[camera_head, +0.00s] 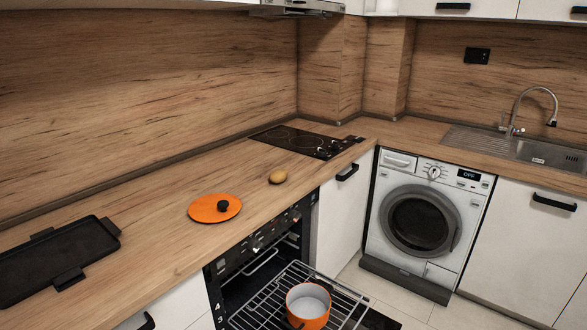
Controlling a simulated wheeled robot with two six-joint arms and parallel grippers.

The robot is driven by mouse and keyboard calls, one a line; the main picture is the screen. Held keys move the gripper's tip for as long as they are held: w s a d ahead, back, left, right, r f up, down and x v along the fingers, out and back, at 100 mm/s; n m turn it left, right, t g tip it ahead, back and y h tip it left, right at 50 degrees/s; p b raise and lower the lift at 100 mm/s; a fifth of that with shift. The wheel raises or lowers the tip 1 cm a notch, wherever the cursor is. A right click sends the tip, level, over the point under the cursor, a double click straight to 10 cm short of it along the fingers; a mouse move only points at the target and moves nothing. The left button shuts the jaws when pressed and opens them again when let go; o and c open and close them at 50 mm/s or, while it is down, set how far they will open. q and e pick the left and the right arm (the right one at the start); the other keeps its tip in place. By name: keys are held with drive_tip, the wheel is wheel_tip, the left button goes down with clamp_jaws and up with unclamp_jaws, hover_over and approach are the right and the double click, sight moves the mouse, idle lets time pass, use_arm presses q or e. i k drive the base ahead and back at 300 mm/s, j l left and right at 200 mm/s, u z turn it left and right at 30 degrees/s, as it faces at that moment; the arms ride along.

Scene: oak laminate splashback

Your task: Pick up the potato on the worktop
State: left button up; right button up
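The potato (278,177) is small, yellowish-brown and oval. It lies on the wooden worktop (150,205) near its front edge, between an orange lid and the black hob. Nothing touches or covers it. Neither of my grippers shows in the head view.
The orange lid (215,208) with a black knob lies left of the potato. A black griddle tray (52,258) is at far left, the hob (305,142) behind. Below, an orange pot (308,306) stands on the pulled-out oven rack (268,303). A washing machine (420,222) stands right.

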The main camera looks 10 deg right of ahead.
sight(278, 176)
drive_tip(key=i+l, duration=0.15)
drive_tip(key=l, duration=0.3)
drive_tip(key=i+l+u, duration=0.1)
drive_tip(key=l, duration=0.4)
drive_tip(key=i+l, duration=0.15)
drive_tip(key=l, duration=0.3)
drive_tip(key=i+l+u, duration=0.1)
drive_tip(key=l, duration=0.35)
drive_tip(key=i+l, duration=0.1)
drive_tip(key=l, duration=0.4)
drive_tip(key=u, duration=0.05)
